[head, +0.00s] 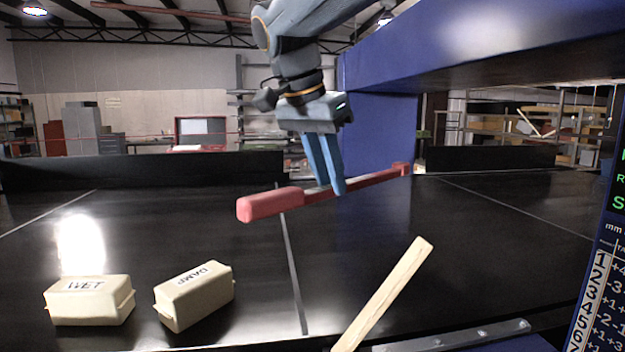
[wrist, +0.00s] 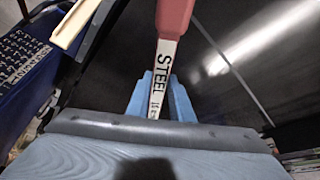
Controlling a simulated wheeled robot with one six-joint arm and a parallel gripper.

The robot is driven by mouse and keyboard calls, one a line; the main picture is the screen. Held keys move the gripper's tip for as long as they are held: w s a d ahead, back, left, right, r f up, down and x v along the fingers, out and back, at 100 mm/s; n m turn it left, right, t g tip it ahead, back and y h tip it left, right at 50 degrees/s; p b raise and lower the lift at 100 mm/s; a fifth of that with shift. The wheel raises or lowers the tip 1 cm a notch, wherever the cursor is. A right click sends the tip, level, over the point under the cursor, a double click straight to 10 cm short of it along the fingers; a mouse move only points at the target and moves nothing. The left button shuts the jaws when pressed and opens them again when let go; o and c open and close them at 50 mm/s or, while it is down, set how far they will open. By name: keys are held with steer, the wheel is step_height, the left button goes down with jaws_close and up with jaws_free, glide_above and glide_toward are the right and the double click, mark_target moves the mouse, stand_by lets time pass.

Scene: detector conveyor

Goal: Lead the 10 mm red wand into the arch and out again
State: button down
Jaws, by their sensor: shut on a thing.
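The red wand (head: 272,204) is held level above the belt, its thick red handle to the left and its thin shaft running right to a small red block at the tip. My gripper (head: 332,188) is shut on the shaft just past the handle. In the wrist view, the wand (wrist: 173,18) shows a white label reading STEEL; the smaller figures below are unclear. The blue arch (head: 382,125) spans the belt at the right. The wand's tip overlaps the edge of the arch's far post in the head view; I cannot tell whether it is inside the opening.
Two cream blocks, marked WET (head: 88,300) and DAMP (head: 195,297), lie on the black belt (head: 150,225) at front left. A pale wooden stick (head: 385,293) rises at front centre. A panel with numbers (head: 597,290) stands at the right. The middle belt is clear.

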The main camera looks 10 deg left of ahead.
steer(key=w+d+b, duration=0.2)
steer(key=w+d, duration=0.2)
steer(key=d, duration=0.6)
steer(key=w+d+b, duration=0.2)
steer(key=w+d, duration=0.2)
steer(key=d, duration=0.5)
steer(key=w+d+b, duration=0.2)
steer(key=w+d, duration=0.2)
steer(key=d, duration=0.6)
steer(key=s+a+p, duration=0.2)
steer(key=s+a, duration=0.3)
steer(key=a, duration=0.7)
steer(key=s+a+p, duration=0.2)
steer(key=s+a, duration=0.3)
steer(key=a, duration=0.7)
steer(key=s+a+p, duration=0.2)
steer(key=s+a, duration=0.3)
steer(key=a, duration=0.7)
steer(key=shift+a+p, duration=0.3)
steer(key=shift+p, duration=0.1)
steer(key=shift+s, duration=0.15)
